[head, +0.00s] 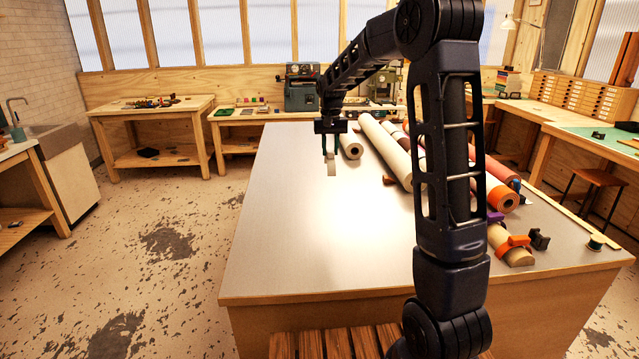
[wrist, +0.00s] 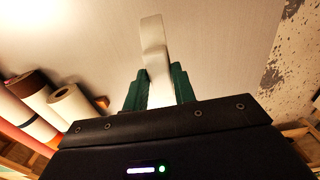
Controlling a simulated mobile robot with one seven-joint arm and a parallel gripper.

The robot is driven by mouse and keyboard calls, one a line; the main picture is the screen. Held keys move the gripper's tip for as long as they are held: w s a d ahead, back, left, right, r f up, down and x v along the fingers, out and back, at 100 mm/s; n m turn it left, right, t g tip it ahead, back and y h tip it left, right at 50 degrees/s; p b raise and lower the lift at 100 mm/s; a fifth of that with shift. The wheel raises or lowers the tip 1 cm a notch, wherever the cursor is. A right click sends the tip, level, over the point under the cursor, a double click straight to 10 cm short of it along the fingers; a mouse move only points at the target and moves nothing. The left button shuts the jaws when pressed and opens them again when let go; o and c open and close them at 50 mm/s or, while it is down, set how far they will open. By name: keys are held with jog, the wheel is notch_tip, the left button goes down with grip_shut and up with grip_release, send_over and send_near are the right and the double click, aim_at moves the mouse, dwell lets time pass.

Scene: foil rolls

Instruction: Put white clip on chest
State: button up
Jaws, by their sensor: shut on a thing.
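My gripper (head: 330,154) is shut on the white clip (head: 331,168) and holds it above the left far part of the metal-topped table. In the wrist view the green fingers of my gripper (wrist: 158,86) press on both sides of the white clip (wrist: 153,38), which sticks out past the fingertips. A wooden chest of many small drawers (head: 582,95), which looks like the chest, stands on the right back bench, far from my gripper.
The large table (head: 290,235) carries several rolls (head: 385,145) on its right half, with an orange clip (head: 513,244) and a black clip (head: 539,239) near its right front. Its left half is bare. A stool (head: 590,180) stands by the right bench. The left floor is open.

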notch_tip(320, 180, down, 17)
dwell(0.6)
jog(key=shift+f, duration=0.15)
jog(key=o, duration=1)
